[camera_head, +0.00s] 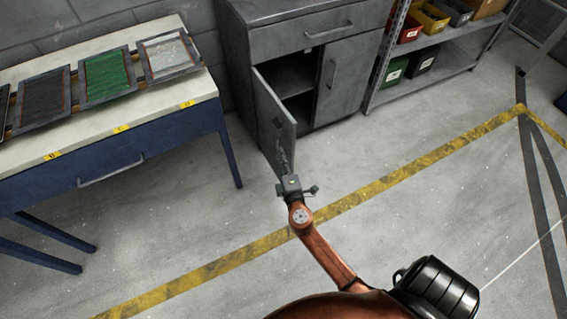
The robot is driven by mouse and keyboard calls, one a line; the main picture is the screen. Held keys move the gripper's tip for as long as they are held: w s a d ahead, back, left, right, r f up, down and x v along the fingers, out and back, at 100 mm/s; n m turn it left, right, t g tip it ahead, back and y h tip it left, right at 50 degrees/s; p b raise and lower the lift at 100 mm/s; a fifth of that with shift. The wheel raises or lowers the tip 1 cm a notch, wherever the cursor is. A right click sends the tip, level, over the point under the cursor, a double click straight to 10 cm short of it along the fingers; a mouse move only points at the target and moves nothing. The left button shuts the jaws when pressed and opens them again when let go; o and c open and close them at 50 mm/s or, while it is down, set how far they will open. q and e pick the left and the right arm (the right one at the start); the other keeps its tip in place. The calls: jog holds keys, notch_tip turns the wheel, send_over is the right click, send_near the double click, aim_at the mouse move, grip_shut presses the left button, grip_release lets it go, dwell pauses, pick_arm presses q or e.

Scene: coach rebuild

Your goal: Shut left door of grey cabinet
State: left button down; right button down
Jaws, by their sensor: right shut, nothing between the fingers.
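The grey cabinet (308,62) stands at the top middle, with a drawer above two doors. Its left door (272,122) is swung open toward me, showing the dark inside. Its right door (348,78) is closed. My right gripper (283,170) is at the lower free end of the left door, in front of the cabinet. Its fingers are shut with nothing between them. They overlap the door's edge in the picture; I cannot tell whether they touch it. My left gripper is out of view.
A blue workbench (110,145) with several framed panels on top stands at the left. A grey shelf (440,62) with coloured bins is right of the cabinet. The floor (400,225) with a yellow line is clear in front of the cabinet.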

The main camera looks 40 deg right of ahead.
aim_at(289, 143)
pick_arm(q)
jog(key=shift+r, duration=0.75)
pick_arm(e)
jog(key=d, duration=0.1)
jog(key=w+d, duration=0.1)
jog(key=d, duration=0.3)
jog(key=shift+w+d, duration=0.1)
jog(key=shift+w, duration=0.25)
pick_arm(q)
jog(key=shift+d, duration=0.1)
pick_arm(e)
jog(key=shift+d, duration=0.15)
